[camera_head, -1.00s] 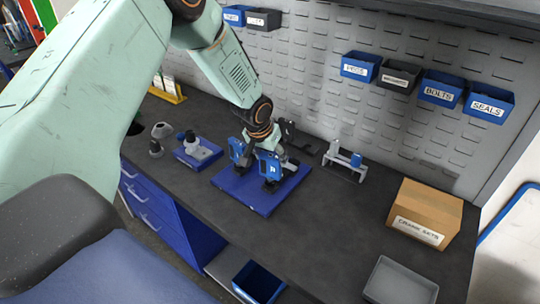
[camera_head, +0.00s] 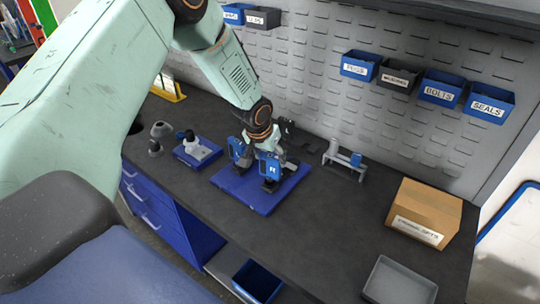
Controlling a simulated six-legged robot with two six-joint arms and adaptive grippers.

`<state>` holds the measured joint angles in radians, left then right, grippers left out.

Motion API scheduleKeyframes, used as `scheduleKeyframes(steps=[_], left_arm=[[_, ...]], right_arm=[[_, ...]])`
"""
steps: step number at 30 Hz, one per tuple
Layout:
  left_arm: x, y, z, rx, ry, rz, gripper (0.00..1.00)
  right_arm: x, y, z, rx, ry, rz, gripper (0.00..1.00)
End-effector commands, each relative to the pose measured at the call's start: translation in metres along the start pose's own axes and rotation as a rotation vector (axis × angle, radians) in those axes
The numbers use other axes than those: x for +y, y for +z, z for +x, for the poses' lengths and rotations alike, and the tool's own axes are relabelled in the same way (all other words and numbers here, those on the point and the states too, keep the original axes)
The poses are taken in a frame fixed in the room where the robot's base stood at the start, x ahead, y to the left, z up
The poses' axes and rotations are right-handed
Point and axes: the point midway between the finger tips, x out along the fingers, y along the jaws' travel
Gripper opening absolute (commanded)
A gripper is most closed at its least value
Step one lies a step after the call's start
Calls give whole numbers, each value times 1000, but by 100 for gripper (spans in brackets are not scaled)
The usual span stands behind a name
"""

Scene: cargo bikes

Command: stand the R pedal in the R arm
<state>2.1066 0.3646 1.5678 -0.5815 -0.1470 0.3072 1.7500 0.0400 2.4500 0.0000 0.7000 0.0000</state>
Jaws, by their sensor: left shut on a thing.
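The R pedal (camera_head: 271,170), a blue and black block with a white R on its face, stands upright at the blue mat (camera_head: 258,205). My left gripper (camera_head: 277,156) comes down from above and is shut on the R pedal; its fingers are partly hidden behind the pedal. A second blue and black pedal (camera_head: 236,150) stands just to the left, its label too small to read. My right gripper is not in view.
A grey part on a blue base (camera_head: 197,149) and small grey parts (camera_head: 161,130) are on the left. A cardboard box (camera_head: 424,212) and a grey tray (camera_head: 400,281) are on the right. Labelled bins hang on the perforated wall. The bench between mat and box is clear.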

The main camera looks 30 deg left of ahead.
Motion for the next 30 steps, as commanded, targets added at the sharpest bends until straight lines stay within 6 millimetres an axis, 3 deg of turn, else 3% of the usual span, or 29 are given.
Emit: scheduleKeyframes(steps=[28,29,30], left_arm=[[0,2,7,1,0,0,26],[0,2,7,1,0,0,66],[0,2,7,1,0,0,69]], right_arm=[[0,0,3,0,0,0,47],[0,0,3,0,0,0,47],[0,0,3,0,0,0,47]])
